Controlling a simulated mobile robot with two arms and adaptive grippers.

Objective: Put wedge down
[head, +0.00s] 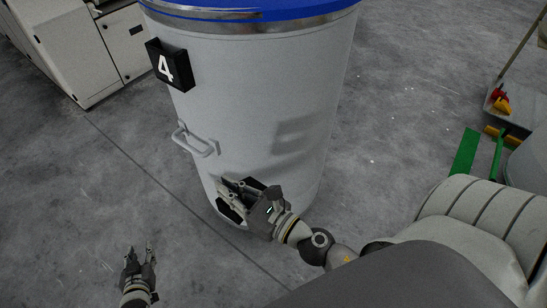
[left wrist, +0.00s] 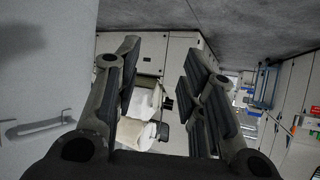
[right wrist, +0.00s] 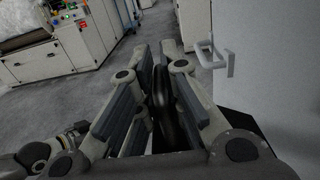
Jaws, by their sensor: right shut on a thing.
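My right gripper (head: 238,192) is low at the front foot of the large grey can (head: 262,95) and is shut on a dark thing, which I take for the wedge (right wrist: 162,98). In the right wrist view the fingers cover much of it. In the head view a black part shows beside the fingers at the can's base; whether it touches the floor or the can, I cannot tell. My left gripper (head: 140,260) is open and empty over the floor at lower left; its fingers stand apart in the left wrist view (left wrist: 163,100).
The can has a blue top (head: 255,10), a black number 4 plate (head: 169,65) and a side handle (head: 193,142). A pale machine cabinet (head: 85,45) stands at upper left. Green bars (head: 467,152) and yellow and red items (head: 500,103) are at right. Floor left of the can is clear.

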